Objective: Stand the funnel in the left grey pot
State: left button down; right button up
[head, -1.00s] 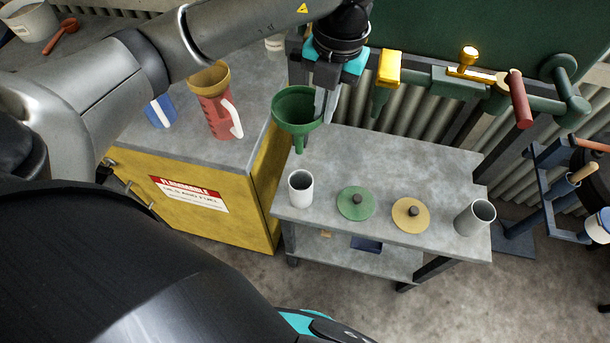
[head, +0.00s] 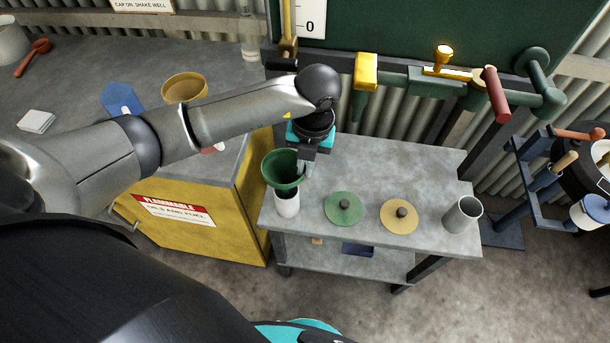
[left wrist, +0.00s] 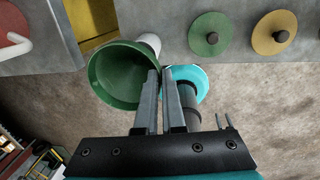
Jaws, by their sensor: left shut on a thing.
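The green funnel (head: 273,172) is upright with its wide mouth up. My left gripper (head: 303,168) is shut on the funnel's rim at its right side. The left grey pot (head: 287,205), a pale upright cylinder, is directly below the funnel at the bench's left front corner. My right gripper is not in view.
On the grey bench (head: 365,170) lie a green lid (head: 343,212) and a yellow lid (head: 396,220), each knobbed. A second grey pot (head: 462,215) stands at the right. The yellow cabinet (head: 245,225) adjoins at left. Pipework (head: 430,84) runs behind; the bench's middle is clear.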

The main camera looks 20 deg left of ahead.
pick_arm(q)
jog(key=shift+f, duration=2.25)
jog(key=shift+f+b, duration=0.15)
jog(key=shift+b, duration=0.25)
jog(key=c, duration=1.5)
grip_release()
jog(key=shift+f, duration=0.1)
jog(key=o, duration=0.5)
jog(key=shift+r, duration=0.2)
